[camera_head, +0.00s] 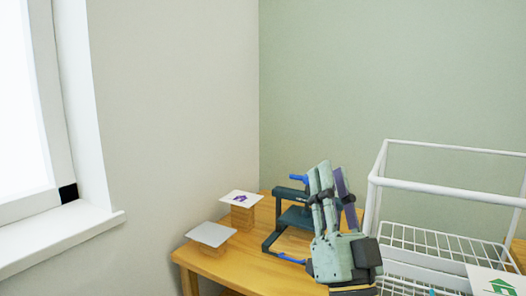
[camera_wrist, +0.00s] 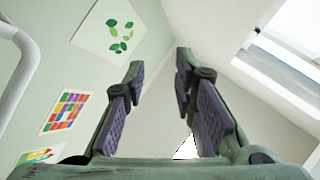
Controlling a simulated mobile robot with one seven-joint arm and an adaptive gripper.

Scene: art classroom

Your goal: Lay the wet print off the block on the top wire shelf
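A white sheet with a purple print (camera_head: 241,197) lies flat on a small wooden block (camera_head: 242,217) at the back left of the table. A second white sheet (camera_head: 211,234), with no print that I can make out, lies on another block nearer the window. The white wire rack (camera_head: 448,149) stands at the right, with wire shelves (camera_head: 435,238) below its open upper frame. My gripper (camera_head: 332,172) points upward between the blocks and the rack, apart from both. In the wrist view my gripper (camera_wrist: 158,62) is open, with nothing between its fingers.
A dark press (camera_head: 296,217) with blue handles stands behind my gripper on the wooden table (camera_head: 190,257). A sheet with a green print (camera_head: 494,282) lies at the rack's lower right. A windowsill (camera_head: 60,240) juts out at left. Pictures (camera_wrist: 110,30) hang on the wall.

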